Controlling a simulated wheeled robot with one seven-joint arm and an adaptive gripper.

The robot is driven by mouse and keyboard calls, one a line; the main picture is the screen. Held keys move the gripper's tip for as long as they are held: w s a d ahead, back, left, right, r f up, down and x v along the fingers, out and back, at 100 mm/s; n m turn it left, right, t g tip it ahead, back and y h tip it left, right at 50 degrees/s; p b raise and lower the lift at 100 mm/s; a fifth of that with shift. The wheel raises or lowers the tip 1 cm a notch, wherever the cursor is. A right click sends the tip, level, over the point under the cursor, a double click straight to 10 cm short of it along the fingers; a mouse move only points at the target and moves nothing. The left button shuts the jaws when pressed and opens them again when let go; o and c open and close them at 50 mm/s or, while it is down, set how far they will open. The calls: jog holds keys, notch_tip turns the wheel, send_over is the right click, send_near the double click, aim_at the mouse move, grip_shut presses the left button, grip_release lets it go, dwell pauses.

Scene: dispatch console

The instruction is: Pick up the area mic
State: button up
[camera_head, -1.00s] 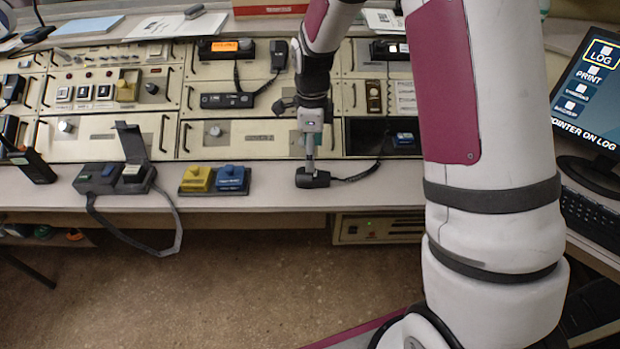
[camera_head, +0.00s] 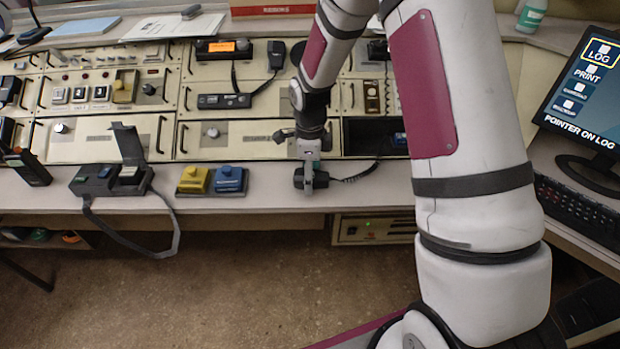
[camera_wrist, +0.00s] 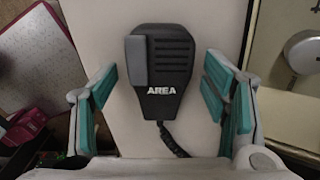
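The area mic (camera_wrist: 158,75) is a dark handheld microphone with a grey side key and the word AREA on it. In the wrist view it lies on the pale desk top, between the two teal-padded fingers of my gripper (camera_wrist: 158,95). The fingers stand apart with gaps on both sides of the mic. In the head view the mic (camera_head: 300,179) lies near the desk's front edge, partly hidden by my gripper (camera_head: 308,180) right above it. Its coiled cord (camera_head: 358,174) runs to the right toward the console.
Left of the mic stand a blue button box (camera_head: 230,179) and a yellow one (camera_head: 194,180). Further left is a dark device with a raised lid (camera_head: 128,145) and a hanging strap. Another handheld mic (camera_head: 276,55) hangs on the console behind. A monitor (camera_head: 590,85) stands at right.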

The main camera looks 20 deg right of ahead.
jog(key=c, duration=1.1)
